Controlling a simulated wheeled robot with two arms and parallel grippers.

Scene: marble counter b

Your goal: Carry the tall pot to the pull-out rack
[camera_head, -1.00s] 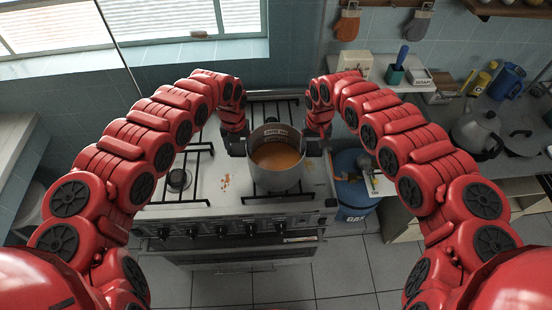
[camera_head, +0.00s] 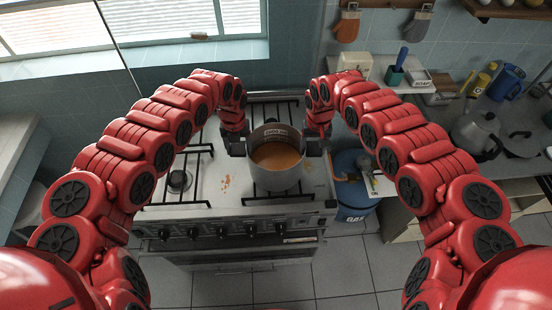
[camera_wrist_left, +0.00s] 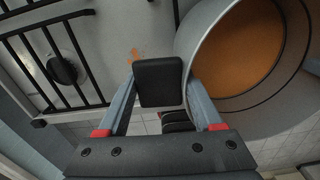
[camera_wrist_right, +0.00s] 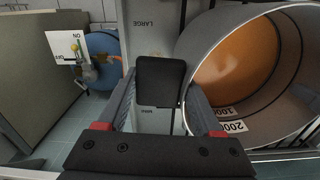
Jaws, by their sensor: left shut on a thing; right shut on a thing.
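The tall pot (camera_head: 277,180) is a grey metal pot with orange-brown soup inside, upright at the right part of the stove in the head view. Its open top also shows in the left wrist view (camera_wrist_left: 215,50) and the right wrist view (camera_wrist_right: 205,55). My left gripper (camera_head: 238,146) is shut on the black handle (camera_wrist_left: 158,82) at the pot's left side. My right gripper (camera_head: 313,146) is shut on the black handle (camera_wrist_right: 160,82) at its right side. I cannot tell whether the pot's base touches the stove. I cannot make out the pull-out rack for certain.
The stove (camera_head: 225,190) has black grates, front knobs and orange spills on its top. A blue gas cylinder (camera_head: 352,195) stands at its right, with a card on it. A counter with a kettle (camera_head: 475,130) lies farther right. Tiled floor (camera_head: 340,265) is clear in front.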

